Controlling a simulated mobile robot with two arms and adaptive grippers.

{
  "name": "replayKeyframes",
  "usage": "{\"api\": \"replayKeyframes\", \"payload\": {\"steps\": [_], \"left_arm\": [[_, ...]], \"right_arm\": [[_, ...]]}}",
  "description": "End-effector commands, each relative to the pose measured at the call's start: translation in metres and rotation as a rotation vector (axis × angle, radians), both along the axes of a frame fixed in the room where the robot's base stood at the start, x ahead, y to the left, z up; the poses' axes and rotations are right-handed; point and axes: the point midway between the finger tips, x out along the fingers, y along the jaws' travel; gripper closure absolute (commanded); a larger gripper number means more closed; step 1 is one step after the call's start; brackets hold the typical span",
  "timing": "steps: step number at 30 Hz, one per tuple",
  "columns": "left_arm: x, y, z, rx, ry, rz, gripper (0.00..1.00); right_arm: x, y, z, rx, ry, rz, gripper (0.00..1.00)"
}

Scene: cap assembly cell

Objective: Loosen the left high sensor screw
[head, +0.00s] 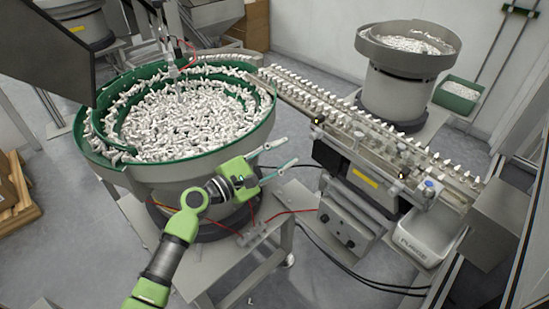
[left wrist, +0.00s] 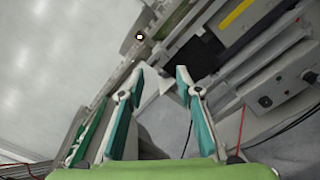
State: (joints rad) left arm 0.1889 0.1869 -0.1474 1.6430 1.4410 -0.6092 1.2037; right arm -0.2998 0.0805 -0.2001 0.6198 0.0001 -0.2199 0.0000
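The feed rail (head: 375,135) carries a row of white caps and runs from the bowl down to the right in the head view. Small dark knob-like parts sit along its near side, one toward the left (head: 318,120) and one farther right (head: 403,174). I cannot tell which is the left high sensor screw. A dark round part with a bright centre (left wrist: 139,36) shows in the left wrist view. My left gripper (head: 292,150) is open and empty, left of the rail and apart from it; its spread fingers also show in the left wrist view (left wrist: 160,72). My right gripper is not in view.
A large green-rimmed bowl (head: 262,118) full of white caps stands behind my left arm. A grey control box (head: 350,222) sits below the rail, with red and black cables nearby. A second bowl (head: 388,88) stands behind the rail. A white bin (head: 423,238) is at the right.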

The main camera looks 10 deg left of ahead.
Motion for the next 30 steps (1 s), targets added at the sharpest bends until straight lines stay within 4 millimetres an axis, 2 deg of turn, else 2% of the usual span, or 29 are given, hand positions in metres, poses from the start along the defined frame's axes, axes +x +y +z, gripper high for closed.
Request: {"api": "replayKeyframes", "payload": {"steps": [3,7,23,26,29,30], "left_arm": [[-0.013,0.012,-0.001,0.0,0.001,0.001,0.68],[-0.02,0.018,-0.001,0.0,0.001,-0.001,0.68],[-0.021,0.019,-0.001,0.002,0.001,0.001,0.68],[-0.02,0.021,-0.015,0.03,0.008,0.012,0.68],[-0.019,0.028,-0.05,0.11,0.026,0.038,0.68],[-0.019,0.031,-0.07,0.158,0.035,0.05,0.68]], "right_arm": [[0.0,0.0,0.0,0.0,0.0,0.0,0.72],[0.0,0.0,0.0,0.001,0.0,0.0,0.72],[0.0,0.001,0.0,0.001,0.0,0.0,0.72],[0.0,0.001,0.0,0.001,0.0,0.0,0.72],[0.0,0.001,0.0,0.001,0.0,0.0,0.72],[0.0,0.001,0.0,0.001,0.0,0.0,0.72]]}}
